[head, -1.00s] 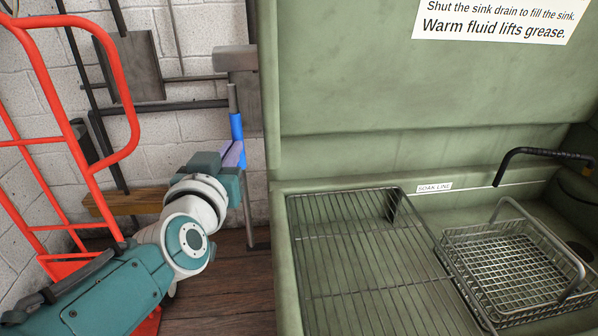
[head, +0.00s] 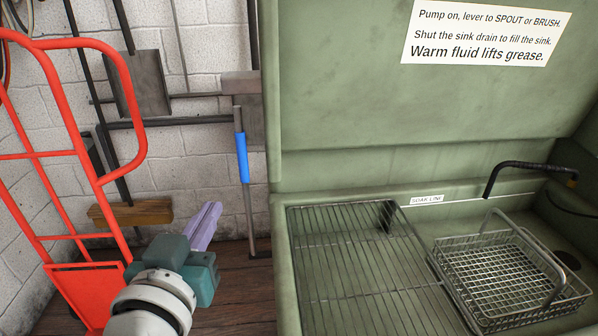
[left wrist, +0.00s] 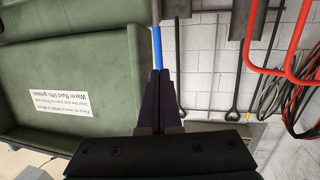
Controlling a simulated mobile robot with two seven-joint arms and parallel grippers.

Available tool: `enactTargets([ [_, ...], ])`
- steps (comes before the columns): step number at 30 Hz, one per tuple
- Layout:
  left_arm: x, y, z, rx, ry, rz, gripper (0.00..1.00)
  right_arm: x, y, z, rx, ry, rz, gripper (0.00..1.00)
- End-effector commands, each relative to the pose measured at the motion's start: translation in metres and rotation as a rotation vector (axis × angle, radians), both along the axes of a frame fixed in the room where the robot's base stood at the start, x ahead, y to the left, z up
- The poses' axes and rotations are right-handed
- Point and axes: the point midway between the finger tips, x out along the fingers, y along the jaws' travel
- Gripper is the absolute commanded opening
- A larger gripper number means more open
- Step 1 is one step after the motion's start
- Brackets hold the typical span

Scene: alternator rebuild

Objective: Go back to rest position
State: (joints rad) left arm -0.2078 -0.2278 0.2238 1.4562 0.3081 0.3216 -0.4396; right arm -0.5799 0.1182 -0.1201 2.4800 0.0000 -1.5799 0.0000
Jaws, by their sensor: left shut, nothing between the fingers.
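My left gripper (head: 205,228) is in the lower left of the head view, in front of the brick wall and left of the green sink. Its purple fingers are together with nothing between them. In the left wrist view the same gripper (left wrist: 159,92) shows dark fingers closed, pointing toward a blue-handled rod (left wrist: 157,48). In the head view the rod's blue grip (head: 242,158) stands upright beyond the fingertips and apart from them. My right gripper shows in neither view.
A red hand truck (head: 100,180) stands close on the left. The green parts washer (head: 360,130) fills the right, with a wire rack (head: 350,260) and a wire basket (head: 510,265). A wooden block (head: 130,212) and long-handled tools are by the wall.

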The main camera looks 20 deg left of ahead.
Motion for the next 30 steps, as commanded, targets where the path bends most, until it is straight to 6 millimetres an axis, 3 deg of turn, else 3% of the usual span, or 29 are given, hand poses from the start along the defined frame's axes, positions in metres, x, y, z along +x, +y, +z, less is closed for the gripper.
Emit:
enactTargets([
  [16, 0.001, -0.002, 0.001, -0.002, 0.011, -0.017, 0.00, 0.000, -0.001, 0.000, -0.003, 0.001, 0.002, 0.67],
  [22, -0.001, -0.030, -0.004, -0.031, 0.183, -0.209, 0.00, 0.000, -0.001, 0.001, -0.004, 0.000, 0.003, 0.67],
  [26, -0.026, -0.057, -0.014, -0.052, 0.416, -0.365, 0.00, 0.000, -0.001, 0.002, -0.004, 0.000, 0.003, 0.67],
  [30, -0.073, -0.076, -0.021, -0.062, 0.686, -0.458, 0.00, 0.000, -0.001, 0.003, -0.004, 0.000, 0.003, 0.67],
])
